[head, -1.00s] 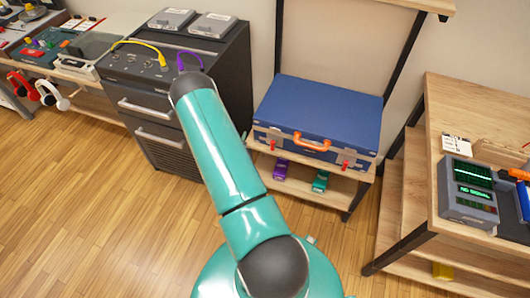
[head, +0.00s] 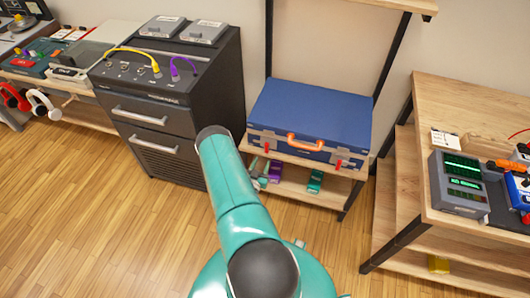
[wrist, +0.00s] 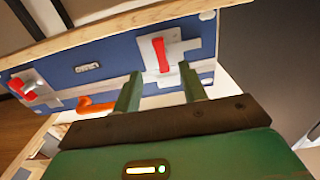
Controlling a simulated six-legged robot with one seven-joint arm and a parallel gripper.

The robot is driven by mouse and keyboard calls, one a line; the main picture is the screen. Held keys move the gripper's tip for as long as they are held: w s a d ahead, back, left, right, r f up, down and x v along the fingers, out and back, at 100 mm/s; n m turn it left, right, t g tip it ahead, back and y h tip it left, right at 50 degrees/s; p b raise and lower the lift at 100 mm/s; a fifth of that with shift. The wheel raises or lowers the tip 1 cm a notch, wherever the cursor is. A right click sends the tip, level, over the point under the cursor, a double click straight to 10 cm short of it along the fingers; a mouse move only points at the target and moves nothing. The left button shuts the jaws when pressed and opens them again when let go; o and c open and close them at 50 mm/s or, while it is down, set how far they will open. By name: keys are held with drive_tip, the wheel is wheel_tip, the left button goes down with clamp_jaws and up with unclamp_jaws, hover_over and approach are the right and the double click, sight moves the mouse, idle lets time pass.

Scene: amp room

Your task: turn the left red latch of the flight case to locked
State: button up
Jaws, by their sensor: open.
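The blue flight case (head: 312,112) lies on a wooden shelf, its orange handle (head: 305,143) at the front. Its left red latch (head: 267,148) is at the front left, on a silver plate; the right red latch (head: 338,163) is at the front right. The wrist view shows the case front upside down. There the left latch (wrist: 160,53) stands upright just beyond my gripper (wrist: 160,82), roughly between the fingertips. My gripper is open and empty, apart from the latch as far as I can tell. In the head view the gripper (head: 258,172) is small, low in front of the left latch.
The wooden shelf edge (wrist: 120,26) runs close along the case in the wrist view. Purple (head: 275,171) and green (head: 315,181) items sit on the lower shelf. A dark drawer cabinet (head: 170,105) stands left, a wooden bench (head: 480,110) right. The floor in front is clear.

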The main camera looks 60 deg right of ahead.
sight(266, 150)
drive_tip(key=d, duration=0.5)
drive_tip(key=w+d, duration=0.1)
drive_tip(key=d, duration=0.1)
drive_tip(key=shift+w+d, duration=0.1)
drive_tip(key=shift+d, duration=0.2)
clamp_jaws()
